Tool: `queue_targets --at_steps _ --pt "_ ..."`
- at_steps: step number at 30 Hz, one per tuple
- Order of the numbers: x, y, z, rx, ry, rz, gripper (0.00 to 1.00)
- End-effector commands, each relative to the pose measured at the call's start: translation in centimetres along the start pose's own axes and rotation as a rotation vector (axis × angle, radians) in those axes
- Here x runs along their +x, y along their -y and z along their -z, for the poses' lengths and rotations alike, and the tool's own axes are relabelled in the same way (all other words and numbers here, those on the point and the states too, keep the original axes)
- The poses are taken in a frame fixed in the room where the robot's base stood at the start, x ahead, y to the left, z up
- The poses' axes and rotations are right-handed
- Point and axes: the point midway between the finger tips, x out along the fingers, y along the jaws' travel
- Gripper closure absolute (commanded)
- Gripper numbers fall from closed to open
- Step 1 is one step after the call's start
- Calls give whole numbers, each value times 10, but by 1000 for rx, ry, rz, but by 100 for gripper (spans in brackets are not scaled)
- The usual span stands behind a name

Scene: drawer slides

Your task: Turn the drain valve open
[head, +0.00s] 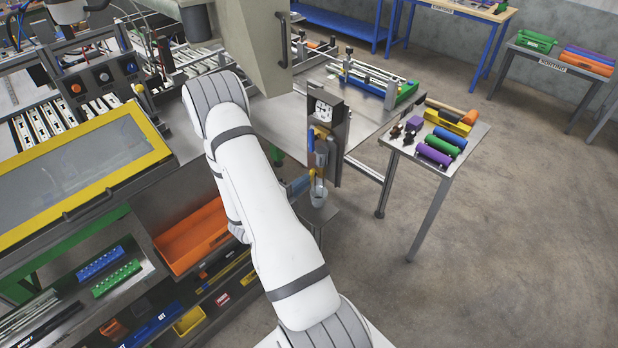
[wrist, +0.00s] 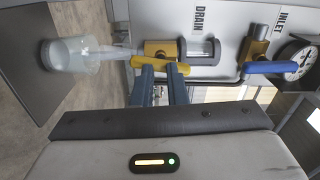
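The drain valve (wrist: 158,50) is in the wrist view, a brass body under the DRAIN label with a yellow handle (wrist: 158,68). The handle lies roughly crosswise to my fingers in the picture. My gripper (wrist: 160,72) is open, its two blue fingers apart, with the tips at the yellow handle. Whether they touch it I cannot tell. A clear cup (wrist: 68,55) is at the drain's outlet side; it also shows in the head view (head: 318,196).
The inlet valve (wrist: 256,46) with its blue handle (wrist: 270,67) and a round gauge (wrist: 302,62) are close to the right of the drain valve. In the head view, a small table (head: 440,165) with tools stands right of the valve panel (head: 336,130). Floor further right is clear.

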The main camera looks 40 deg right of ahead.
Motion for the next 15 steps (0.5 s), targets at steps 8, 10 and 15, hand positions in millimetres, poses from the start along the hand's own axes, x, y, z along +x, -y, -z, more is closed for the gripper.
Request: queue_targets --at_steps 8,10,15 --pt "0 0 0 1 0 0 74" --pt "0 0 0 1 0 0 74" --pt "-5 0 0 1 2 0 74"
